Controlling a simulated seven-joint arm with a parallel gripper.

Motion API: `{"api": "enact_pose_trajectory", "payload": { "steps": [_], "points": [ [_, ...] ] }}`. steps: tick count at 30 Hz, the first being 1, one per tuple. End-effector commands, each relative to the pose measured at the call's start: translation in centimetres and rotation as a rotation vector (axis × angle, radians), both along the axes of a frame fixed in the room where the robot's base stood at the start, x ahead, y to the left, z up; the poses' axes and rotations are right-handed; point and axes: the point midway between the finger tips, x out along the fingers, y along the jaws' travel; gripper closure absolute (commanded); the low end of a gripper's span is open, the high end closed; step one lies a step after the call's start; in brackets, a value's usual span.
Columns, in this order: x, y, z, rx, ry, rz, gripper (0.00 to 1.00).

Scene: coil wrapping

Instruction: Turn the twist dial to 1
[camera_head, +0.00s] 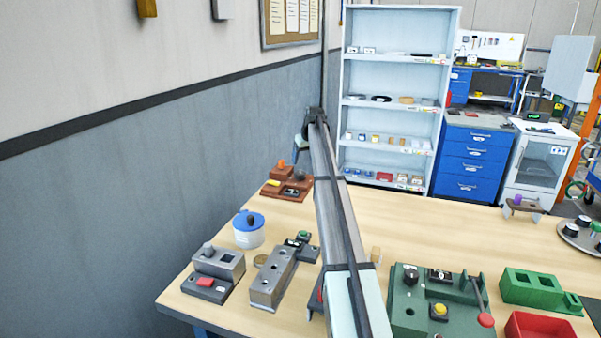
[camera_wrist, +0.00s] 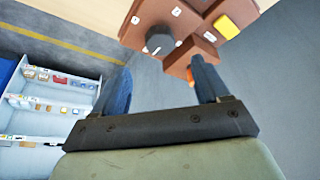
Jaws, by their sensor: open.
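The twist dial (camera_wrist: 160,43) is a dark round knob on a brown block (camera_wrist: 193,57) in the wrist view. Small white labels sit around it; I cannot read their numbers or tell the dial's setting. The block (camera_head: 271,189) also shows at the table's far left edge in the head view, with the dark knob (camera_head: 299,177) on top. My gripper (camera_wrist: 160,82) is open, with its two blue fingers apart and nothing between them. The dial appears beyond the gap between the fingertips, apart from them. In the head view my gripper (camera_head: 300,154) is above the block, partly hidden by my arm.
The block also carries a yellow button (camera_wrist: 227,27) and an orange part (camera_wrist: 190,76). A blue-lidded white pot (camera_head: 248,235), grey fixtures (camera_head: 268,287) and a green panel (camera_head: 425,308) stand nearer on the table. A wall rises at left.

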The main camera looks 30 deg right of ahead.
Motion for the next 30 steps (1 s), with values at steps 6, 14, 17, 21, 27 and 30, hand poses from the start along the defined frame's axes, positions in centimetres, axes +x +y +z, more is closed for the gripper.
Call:
{"api": "enact_pose_trajectory", "payload": {
  "steps": [6,14,17,21,27,30],
  "points": [
    [1.6,0.0,-3.6,0.001,0.001,0.001,0.25],
    [2.9,0.0,-6.8,0.001,0.000,0.001,0.25],
    [3.1,0.0,-7.5,0.001,0.000,0.001,0.25],
    [3.3,0.0,-8.0,0.001,0.000,0.001,0.25],
    [3.4,0.0,-8.1,0.001,-0.001,0.001,0.25],
    [3.4,0.0,-8.0,0.001,-0.001,0.001,0.26]
  ]
}}
